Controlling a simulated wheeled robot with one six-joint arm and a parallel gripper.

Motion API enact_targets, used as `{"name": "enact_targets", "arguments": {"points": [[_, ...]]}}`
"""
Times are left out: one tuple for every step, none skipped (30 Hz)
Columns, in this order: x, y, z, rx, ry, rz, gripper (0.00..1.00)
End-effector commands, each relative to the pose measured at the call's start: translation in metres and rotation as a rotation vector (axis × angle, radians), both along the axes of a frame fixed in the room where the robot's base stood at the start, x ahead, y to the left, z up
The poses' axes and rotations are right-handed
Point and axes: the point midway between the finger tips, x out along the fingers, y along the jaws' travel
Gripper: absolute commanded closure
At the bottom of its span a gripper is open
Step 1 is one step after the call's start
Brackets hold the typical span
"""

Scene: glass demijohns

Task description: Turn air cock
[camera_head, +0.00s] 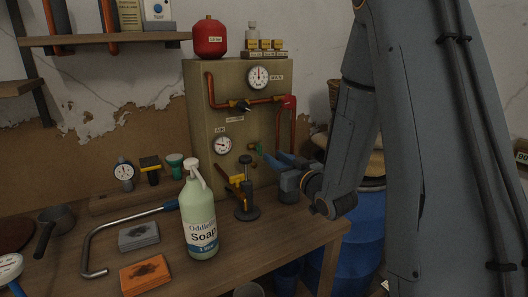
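A tan panel (203,130) stands at the back of the bench. Its lower gauge (222,145) sits under a small label that seems to read "AIR". Below that gauge is a yellow lever-like part (231,178), partly hidden behind a dark stand; it may be the air cock, but I cannot be sure. A small brass and green fitting (254,147) sticks out right of the gauge. My gripper (272,160) has blue fingers and is at the panel's lower right, close to this fitting. I cannot tell whether it touches anything or how far the fingers are apart.
A soap bottle (201,220) and the dark stand (247,190) are in front of the panel. Red pipes (222,104) with a black handle (240,106) run above. A blue barrel (362,225) stands right.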

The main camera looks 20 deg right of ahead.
Motion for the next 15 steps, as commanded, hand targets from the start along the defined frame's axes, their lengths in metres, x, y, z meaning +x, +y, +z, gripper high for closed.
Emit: {"name": "enact_targets", "arguments": {"points": [[0.003, 0.001, 0.001, 0.002, -0.005, 0.003, 0.73], [0.005, 0.002, 0.001, 0.003, -0.007, 0.004, 0.73], [0.009, 0.003, 0.002, 0.002, -0.007, 0.005, 0.73], [0.012, 0.004, 0.002, 0.002, -0.007, 0.005, 0.73], [0.016, 0.005, 0.002, 0.002, -0.007, 0.005, 0.73], [0.022, 0.007, 0.002, 0.002, -0.006, 0.005, 0.73], [0.026, 0.009, 0.002, 0.002, -0.005, 0.005, 0.73], [0.031, 0.010, 0.002, 0.002, -0.006, 0.005, 0.73], [0.037, 0.011, 0.002, 0.002, -0.006, 0.005, 0.73], [0.042, 0.012, 0.002, 0.002, -0.006, 0.005, 0.73], [0.046, 0.014, 0.002, 0.001, -0.005, 0.005, 0.73], [0.052, 0.015, 0.002, 0.001, -0.005, 0.004, 0.73], [0.056, 0.016, 0.002, 0.001, -0.005, 0.004, 0.73], [0.059, 0.017, 0.002, 0.001, -0.005, 0.004, 0.73], [0.063, 0.017, 0.002, 0.001, -0.005, 0.004, 0.73]]}}
